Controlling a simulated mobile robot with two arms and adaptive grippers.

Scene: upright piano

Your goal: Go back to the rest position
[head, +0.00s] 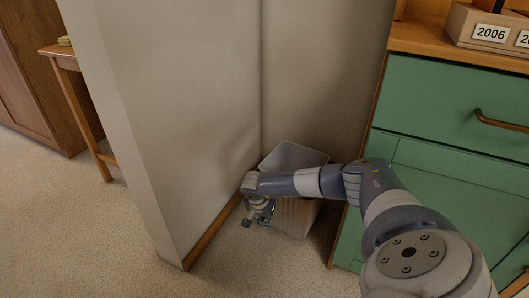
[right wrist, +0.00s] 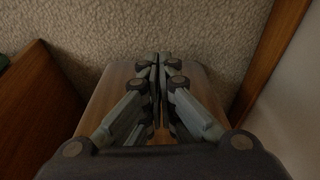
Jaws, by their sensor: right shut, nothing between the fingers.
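My right arm comes in from the right in the head view and reaches across a waste bin. My right gripper (head: 257,213) hangs pointing down by the bin's left side, near the wall. In the right wrist view its fingers (right wrist: 159,62) are together with nothing between them. I cannot tell whether they touch the bin. My left gripper is not in view.
The pale bin (head: 297,152) stands on the carpet in a wall corner, partly hidden by my arm. A green-fronted cabinet (head: 440,112) with a wooden top is at right, bearing a box labelled 2006 (head: 489,33). A wooden table (head: 82,105) is at left. Carpet in front is clear.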

